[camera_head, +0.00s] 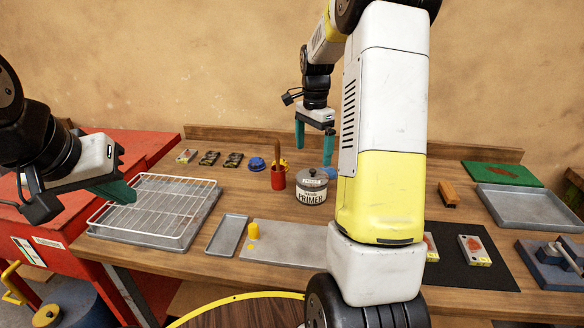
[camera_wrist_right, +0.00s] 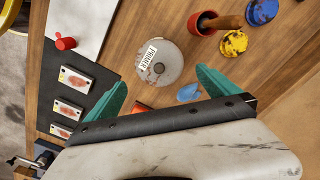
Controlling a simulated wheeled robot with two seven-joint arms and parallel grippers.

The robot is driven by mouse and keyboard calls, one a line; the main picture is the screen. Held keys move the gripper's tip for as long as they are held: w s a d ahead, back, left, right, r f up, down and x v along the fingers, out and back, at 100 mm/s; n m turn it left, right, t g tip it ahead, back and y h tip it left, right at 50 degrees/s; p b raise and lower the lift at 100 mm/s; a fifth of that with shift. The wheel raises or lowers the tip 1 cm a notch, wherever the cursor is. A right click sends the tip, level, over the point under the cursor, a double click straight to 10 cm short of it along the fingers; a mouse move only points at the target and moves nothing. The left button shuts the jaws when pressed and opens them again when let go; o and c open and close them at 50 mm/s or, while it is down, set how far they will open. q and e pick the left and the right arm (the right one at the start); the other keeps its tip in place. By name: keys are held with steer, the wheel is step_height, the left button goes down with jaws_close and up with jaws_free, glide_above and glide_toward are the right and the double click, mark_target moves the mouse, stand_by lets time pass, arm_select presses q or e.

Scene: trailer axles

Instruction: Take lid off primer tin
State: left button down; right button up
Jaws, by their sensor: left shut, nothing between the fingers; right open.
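The primer tin (camera_head: 312,193) stands upright on the workbench, with a white label reading PRIMER. Its grey lid (camera_head: 312,179) is on top, with a dark knob at the centre; the lid also shows from above in the right wrist view (camera_wrist_right: 159,66). My right gripper (camera_head: 314,160) points down above and behind the tin, open and empty. In the right wrist view its green fingers (camera_wrist_right: 160,88) are spread wide, with the lid between and beyond them. My left gripper (camera_head: 128,197) is shut and empty over the wire rack at the left.
A red cup (camera_head: 278,178) with a wooden handle in it stands just left of the tin. The wire rack (camera_head: 150,205) sits on a tray. A small tray (camera_head: 227,235) and a grey plate (camera_head: 285,240) lie in front. My right arm hides part of the bench.

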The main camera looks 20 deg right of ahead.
mark_target(313, 170)
step_height(313, 170, down, 7)
steer(key=shift+d+f, duration=0.1)
steer(key=shift+f, duration=0.1)
stand_by(0.3)
steer(key=c, duration=1.1)
